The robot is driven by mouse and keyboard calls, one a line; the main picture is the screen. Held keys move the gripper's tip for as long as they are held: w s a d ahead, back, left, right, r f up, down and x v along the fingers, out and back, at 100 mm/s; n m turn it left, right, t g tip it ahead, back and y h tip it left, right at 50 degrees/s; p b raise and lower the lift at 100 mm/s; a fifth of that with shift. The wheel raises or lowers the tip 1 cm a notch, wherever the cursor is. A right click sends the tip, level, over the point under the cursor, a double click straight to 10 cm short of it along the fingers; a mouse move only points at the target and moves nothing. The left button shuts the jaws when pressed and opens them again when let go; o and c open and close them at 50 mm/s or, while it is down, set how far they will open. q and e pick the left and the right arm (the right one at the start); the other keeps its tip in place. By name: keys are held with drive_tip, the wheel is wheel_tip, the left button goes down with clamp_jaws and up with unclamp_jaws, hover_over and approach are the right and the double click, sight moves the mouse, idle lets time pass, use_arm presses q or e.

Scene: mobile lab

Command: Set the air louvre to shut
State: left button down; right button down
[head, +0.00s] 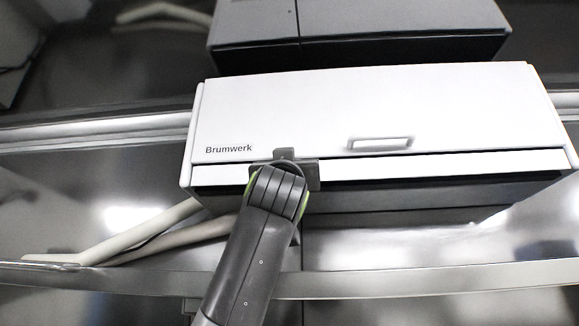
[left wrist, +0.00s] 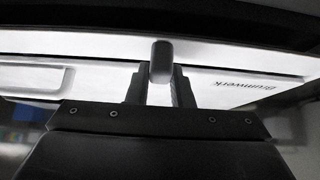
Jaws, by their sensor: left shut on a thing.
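The white wall unit marked Brumwerk (head: 300,105) fills the upper middle of the head view. Its air louvre (head: 420,166) is the white strip along the lower front edge, with a dark gap showing beneath it. A dark grey tab (left wrist: 162,60) on the louvre shows in the left wrist view, between my fingers. My left gripper (head: 284,160) is at the louvre, left of its middle, and shut on this tab. It also shows in the left wrist view (left wrist: 160,85). My arm hides part of the louvre's left side. My right gripper is not in view.
A raised handle-like frame (head: 380,144) sits on the unit's front panel. Pale pipes (head: 140,232) run out to the lower left of the unit. A metal rail (head: 420,283) crosses below it. A dark grey box (head: 355,25) is above and behind.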

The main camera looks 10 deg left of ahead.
use_arm(q)
drive_tip(key=c, duration=1.3)
unclamp_jaws()
drive_tip(key=shift+w+f, duration=0.1)
drive_tip(key=shift+s+f+b, duration=0.3)
drive_tip(key=shift+s+b, duration=1)
drive_tip(key=shift+s, duration=1.1)
drive_tip(key=shift+s+f+b, duration=0.3)
drive_tip(key=shift+s+b, duration=1.05)
drive_tip(key=shift+s, duration=1.05)
drive_tip(key=shift+s+f+b, duration=0.3)
drive_tip(key=shift+s+b, duration=1)
drive_tip(key=shift+s, duration=1.1)
